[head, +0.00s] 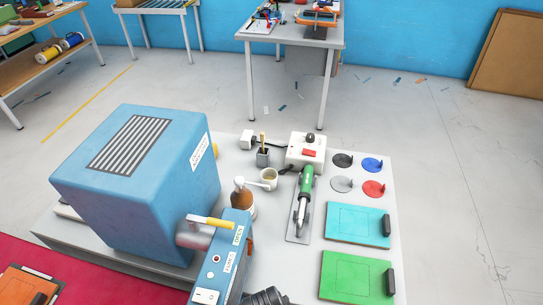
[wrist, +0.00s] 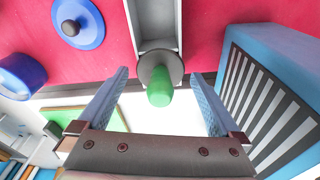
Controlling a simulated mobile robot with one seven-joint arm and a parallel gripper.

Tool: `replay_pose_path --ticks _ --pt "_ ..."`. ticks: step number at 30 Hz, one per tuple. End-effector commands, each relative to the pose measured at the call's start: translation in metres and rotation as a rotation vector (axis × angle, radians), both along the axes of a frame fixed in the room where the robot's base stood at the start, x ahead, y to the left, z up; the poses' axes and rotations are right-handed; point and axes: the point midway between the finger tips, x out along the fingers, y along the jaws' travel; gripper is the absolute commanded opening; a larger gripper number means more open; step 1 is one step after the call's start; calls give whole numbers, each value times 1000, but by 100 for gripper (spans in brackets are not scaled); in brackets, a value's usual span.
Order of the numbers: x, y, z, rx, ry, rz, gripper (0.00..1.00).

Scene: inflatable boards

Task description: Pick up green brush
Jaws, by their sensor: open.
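My gripper (wrist: 158,72) shows in the wrist view with its two blue fingers spread apart. A green rounded cylinder (wrist: 159,92) with a dark grey disc-shaped collar (wrist: 146,66) shows between the fingers, with gaps on both sides. I cannot tell whether this is the green brush, or how far it is from the fingers. In the head view, a green-handled tool (head: 306,180) with a metal shaft lies on a grey plate on the workbench. No bristles are clear on it. My gripper does not show in the head view.
A large blue box with a striped grille (head: 130,146) stands on the bench; a similar striped face (wrist: 268,90) is close on the right in the wrist view. A blue disc with a knob (wrist: 84,20) lies on red. Cyan (head: 357,224) and green boards (head: 350,277) lie at right.

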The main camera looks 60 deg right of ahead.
Motion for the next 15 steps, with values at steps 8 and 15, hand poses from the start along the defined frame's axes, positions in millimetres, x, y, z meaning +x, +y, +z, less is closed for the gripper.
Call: replay_pose_path --ticks 8,15 --pt "0 0 0 0 0 0 55" --pt "0 0 1 0 0 0 22"
